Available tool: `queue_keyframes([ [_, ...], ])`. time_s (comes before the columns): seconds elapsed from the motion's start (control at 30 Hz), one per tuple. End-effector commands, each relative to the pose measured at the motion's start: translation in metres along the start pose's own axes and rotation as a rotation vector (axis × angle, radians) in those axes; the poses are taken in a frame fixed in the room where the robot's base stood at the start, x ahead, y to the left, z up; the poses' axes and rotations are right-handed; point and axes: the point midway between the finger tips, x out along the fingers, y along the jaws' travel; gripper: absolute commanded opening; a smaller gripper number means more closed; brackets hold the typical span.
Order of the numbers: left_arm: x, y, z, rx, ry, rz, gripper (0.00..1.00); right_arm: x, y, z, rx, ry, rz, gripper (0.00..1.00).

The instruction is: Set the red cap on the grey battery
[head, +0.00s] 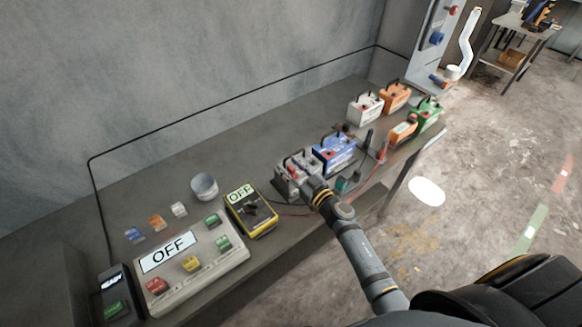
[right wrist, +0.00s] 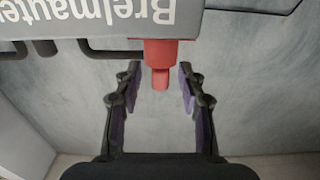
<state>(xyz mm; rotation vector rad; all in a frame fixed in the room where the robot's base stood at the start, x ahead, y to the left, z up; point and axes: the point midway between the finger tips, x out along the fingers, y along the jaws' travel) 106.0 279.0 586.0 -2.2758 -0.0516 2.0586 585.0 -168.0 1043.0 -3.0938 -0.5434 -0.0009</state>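The grey battery (head: 284,184) stands on the bench, left of the blue battery, partly hidden by my right gripper (head: 311,188). In the right wrist view, the grey battery (right wrist: 90,18) shows its "Brelmauter" lettering upside down. A red cap-like piece (right wrist: 159,54) with a narrower red tip sticks out from the battery's edge. My right gripper (right wrist: 160,88) is open around the red tip, with a gap on both sides. I cannot tell whether the red piece is seated or loose. My left gripper is not in view.
A blue battery (head: 336,152) stands close beside the grey one. White (head: 366,112), orange (head: 395,98) and green (head: 428,117) batteries stand farther right. A yellow meter (head: 251,209), a can (head: 204,187) and an "OFF" panel (head: 190,268) are on the left. Cables run along the bench's front.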

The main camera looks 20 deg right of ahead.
Motion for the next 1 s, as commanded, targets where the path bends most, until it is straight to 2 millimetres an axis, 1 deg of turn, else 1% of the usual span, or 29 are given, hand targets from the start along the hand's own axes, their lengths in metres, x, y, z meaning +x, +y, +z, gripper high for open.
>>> queue_keyframes([
  [0.17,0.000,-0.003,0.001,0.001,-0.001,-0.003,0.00,-0.002,0.000,0.001,0.000,-0.001,0.000,0.40],
  [0.27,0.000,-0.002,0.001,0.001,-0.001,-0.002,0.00,-0.013,0.000,0.002,-0.002,-0.003,0.000,0.40],
  [0.37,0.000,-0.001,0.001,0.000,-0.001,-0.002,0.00,-0.035,-0.001,0.002,-0.001,-0.004,-0.002,0.40],
  [0.5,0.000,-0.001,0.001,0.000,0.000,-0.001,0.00,-0.071,-0.001,0.002,-0.002,-0.006,-0.002,0.40],
  [0.6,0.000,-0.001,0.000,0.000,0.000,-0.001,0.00,-0.094,-0.001,0.002,-0.001,-0.006,-0.002,0.40],
  [0.7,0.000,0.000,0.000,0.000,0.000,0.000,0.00,-0.108,0.000,0.001,-0.001,-0.003,-0.002,0.40],
  [0.83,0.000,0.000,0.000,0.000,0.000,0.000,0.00,-0.118,0.000,0.000,-0.001,-0.001,-0.001,0.40],
  [1.0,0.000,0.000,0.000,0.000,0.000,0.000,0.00,-0.120,0.000,0.000,0.000,0.000,0.000,0.40],
])
